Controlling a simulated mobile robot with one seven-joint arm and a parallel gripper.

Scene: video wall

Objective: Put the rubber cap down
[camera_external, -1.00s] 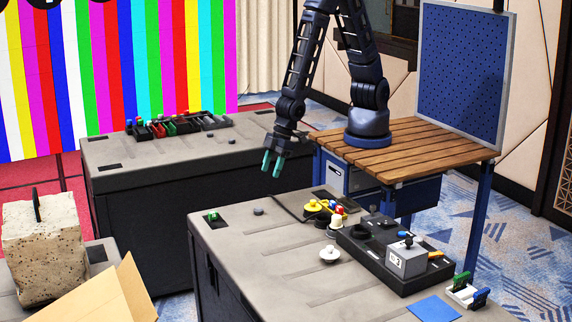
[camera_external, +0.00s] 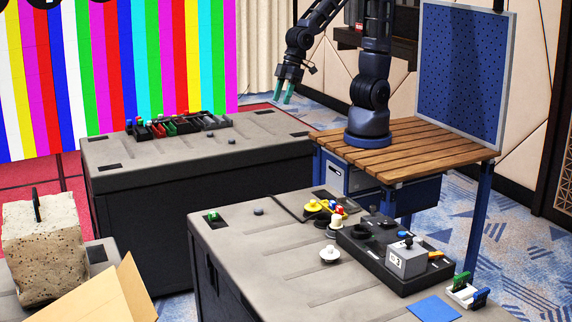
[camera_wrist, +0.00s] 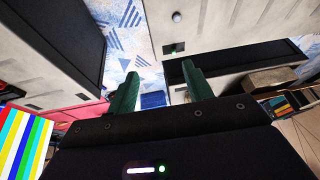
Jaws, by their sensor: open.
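My gripper (camera_external: 283,97) is raised over the gap behind the desks, in front of the curtain. It is open, with two green fingers and nothing between them; the wrist view shows the fingers (camera_wrist: 160,78) apart. A small dark grey round piece (camera_external: 258,211), which may be the rubber cap, sits on the near desk beside a recess with a green part (camera_external: 212,216). It looks like the small grey dome (camera_wrist: 177,16) at the top of the wrist view. The gripper is well above and apart from it. Another small dark piece (camera_external: 231,141) lies on the far desk.
The near desk (camera_external: 240,245) also holds a black tray (camera_external: 375,262) with a grey box (camera_external: 407,260), a white knob (camera_external: 329,254) and a yellow piece (camera_external: 313,205). A switch row (camera_external: 180,125) stands on the far desk. A blue pegboard (camera_external: 465,70) rises at right.

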